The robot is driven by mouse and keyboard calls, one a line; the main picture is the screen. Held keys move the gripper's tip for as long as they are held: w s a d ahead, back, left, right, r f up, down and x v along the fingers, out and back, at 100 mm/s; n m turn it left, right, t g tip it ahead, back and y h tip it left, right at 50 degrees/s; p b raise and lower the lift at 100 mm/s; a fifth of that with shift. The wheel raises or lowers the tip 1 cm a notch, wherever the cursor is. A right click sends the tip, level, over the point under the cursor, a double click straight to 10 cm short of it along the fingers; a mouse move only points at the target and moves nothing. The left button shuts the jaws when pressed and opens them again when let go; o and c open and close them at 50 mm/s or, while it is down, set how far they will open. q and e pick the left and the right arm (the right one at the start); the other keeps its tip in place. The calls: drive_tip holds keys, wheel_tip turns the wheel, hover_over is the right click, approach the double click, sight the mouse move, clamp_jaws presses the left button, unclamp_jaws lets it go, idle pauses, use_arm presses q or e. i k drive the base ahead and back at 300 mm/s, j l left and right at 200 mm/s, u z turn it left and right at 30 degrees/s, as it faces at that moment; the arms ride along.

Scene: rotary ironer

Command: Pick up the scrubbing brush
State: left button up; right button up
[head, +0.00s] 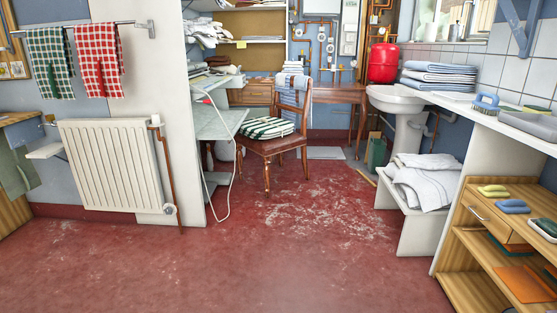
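A blue brush with a raised, arched handle (486,101) lies on the white counter (455,99) at the right; it looks like the scrubbing brush. Its far side and what it rests against are too small to tell. Neither of my grippers shows in the head view.
A grey object (531,124) lies beside the brush on the counter. Below stands a wooden shelf unit (484,246) with yellow (493,190) and blue (513,206) pads. A chair (271,144) stands farther back. The red floor (260,260) ahead is clear.

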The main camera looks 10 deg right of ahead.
sight(492, 109)
drive_tip(key=i+z, duration=0.2)
drive_tip(key=i, duration=0.3)
drive_tip(key=i+z, duration=0.15)
drive_tip(key=i, duration=0.35)
drive_tip(key=i+j+z, duration=0.2)
drive_tip(key=i, duration=0.35)
drive_tip(key=i+j+z, duration=0.2)
drive_tip(key=i, duration=0.3)
drive_tip(key=i+j+z, duration=0.15)
drive_tip(key=i, duration=0.35)
